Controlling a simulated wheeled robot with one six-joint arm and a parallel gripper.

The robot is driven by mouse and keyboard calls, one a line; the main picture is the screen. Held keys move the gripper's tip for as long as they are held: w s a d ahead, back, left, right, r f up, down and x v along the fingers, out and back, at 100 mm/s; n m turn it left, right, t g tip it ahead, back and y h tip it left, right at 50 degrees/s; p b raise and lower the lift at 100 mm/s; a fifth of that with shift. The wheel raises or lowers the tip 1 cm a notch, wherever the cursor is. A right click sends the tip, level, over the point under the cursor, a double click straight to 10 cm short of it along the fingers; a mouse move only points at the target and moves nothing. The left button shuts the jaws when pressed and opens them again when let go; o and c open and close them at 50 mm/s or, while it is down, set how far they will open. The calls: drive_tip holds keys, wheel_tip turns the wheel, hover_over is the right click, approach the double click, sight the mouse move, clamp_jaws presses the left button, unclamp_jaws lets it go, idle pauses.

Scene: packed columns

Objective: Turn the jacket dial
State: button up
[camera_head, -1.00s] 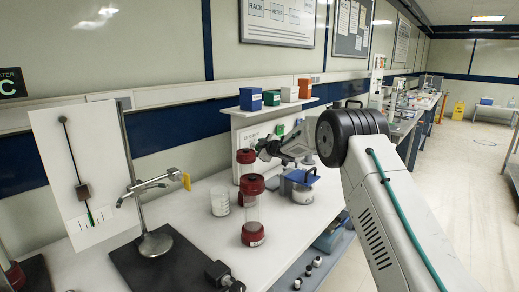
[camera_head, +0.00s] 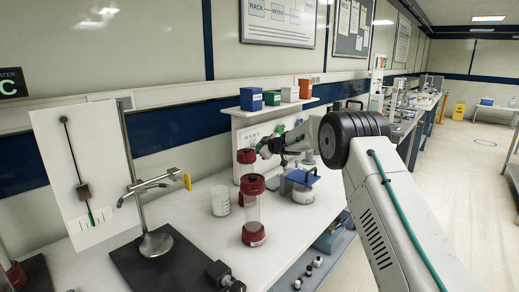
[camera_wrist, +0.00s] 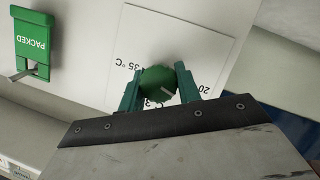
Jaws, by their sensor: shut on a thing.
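The jacket dial (camera_wrist: 158,82) is a round green knob with a pale pointer mark, on a white plate (camera_wrist: 190,35) printed with temperatures, among them 20 and 35 °C. My gripper (camera_wrist: 160,92) has its two green fingers on either side of the dial and is shut on it. The pointer mark slants toward the 20 side in the wrist view; other scale numbers are partly hidden by the dial and fingers. In the head view my gripper reaches the panel behind the red-capped columns, and the dial cannot be made out clearly there.
A green PACKED flag (camera_wrist: 33,42) with a metal lever is on the same panel. Red-capped glass columns (camera_head: 253,210) stand in front of the panel, left of my arm. A beaker (camera_head: 220,200) and a lidded jar (camera_head: 302,187) stand on the bench nearby.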

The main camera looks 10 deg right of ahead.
drive_tip(key=m, duration=0.2)
drive_tip(key=m+g+y, duration=0.1)
drive_tip(key=shift+d+m+g+y, duration=0.15)
drive_tip(key=shift+m+g+y, duration=0.15)
drive_tip(key=shift+m, duration=0.1)
drive_tip(key=m+g+y, duration=0.1)
drive_tip(key=m+y, duration=0.1)
drive_tip(key=m, duration=0.1)
drive_tip(key=shift+w+d+m, duration=0.1)
drive_tip(key=shift+m, duration=0.3)
drive_tip(key=m+g+y, duration=0.1)
drive_tip(key=m+y, duration=0.1)
drive_tip(key=m, duration=0.1)
drive_tip(key=shift+m+y, duration=1.2)
drive_tip(key=shift+m, duration=0.9)
drive_tip(key=o, duration=1)
drive_tip(key=shift+d, duration=0.2)
drive_tip(key=shift+c, duration=0.2)
drive_tip(key=shift+a, duration=0.25)
drive_tip(key=f+v, duration=0.1)
drive_tip(key=v, duration=0.6)
drive_tip(key=shift+d+r, duration=0.45)
